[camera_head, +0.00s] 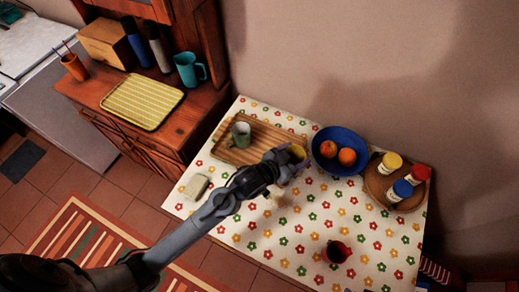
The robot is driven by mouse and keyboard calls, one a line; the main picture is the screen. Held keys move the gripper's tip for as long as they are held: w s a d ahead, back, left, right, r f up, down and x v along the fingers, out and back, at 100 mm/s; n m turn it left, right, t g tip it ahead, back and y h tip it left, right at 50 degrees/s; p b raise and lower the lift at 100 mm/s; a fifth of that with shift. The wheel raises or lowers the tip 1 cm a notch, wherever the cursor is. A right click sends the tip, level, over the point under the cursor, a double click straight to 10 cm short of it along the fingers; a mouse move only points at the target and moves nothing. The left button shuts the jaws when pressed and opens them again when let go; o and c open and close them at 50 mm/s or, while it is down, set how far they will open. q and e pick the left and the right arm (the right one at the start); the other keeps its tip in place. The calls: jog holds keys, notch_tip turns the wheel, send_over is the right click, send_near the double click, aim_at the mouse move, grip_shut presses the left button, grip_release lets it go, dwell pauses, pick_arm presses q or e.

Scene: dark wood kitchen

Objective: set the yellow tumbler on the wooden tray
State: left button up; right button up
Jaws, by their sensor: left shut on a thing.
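The wooden tray (224,155) lies on the table near its back left, with a grey-green mug (240,134) standing on its left part. My left gripper (291,158) is shut on the yellow tumbler (298,151), by the tray's right end. Only a small part of the tumbler shows past the dark gripper. The gripper and wrist hide part of the tray's right end, and I cannot tell how high the tumbler is above it. My right gripper is not in view.
A blue bowl (325,163) with fruit stands just right of the gripper. A round wooden board (377,192) with several jars is farther right. A red mug (337,252) stands near the front, and a pale block-like item (196,187) at the left. The table's front middle is mostly clear.

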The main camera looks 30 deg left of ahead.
pick_arm(q)
jog(key=w+a+f, duration=0.2)
jog(key=f, duration=0.1)
jog(key=w+a+f+b, duration=0.1)
jog(key=w+a+f, duration=0.2)
jog(key=f, duration=0.1)
jog(key=w+a+f+b, duration=0.1)
jog(key=w+a+f, duration=0.1)
jog(key=a+f, duration=0.1)
jog(key=shift+w+a+f, duration=0.15)
jog(key=shift+w+f, duration=0.1)
jog(key=shift+f, duration=0.45)
jog(key=shift+f, duration=0.1)
jog(key=o, duration=1)
jog(key=shift+o, duration=0.2)
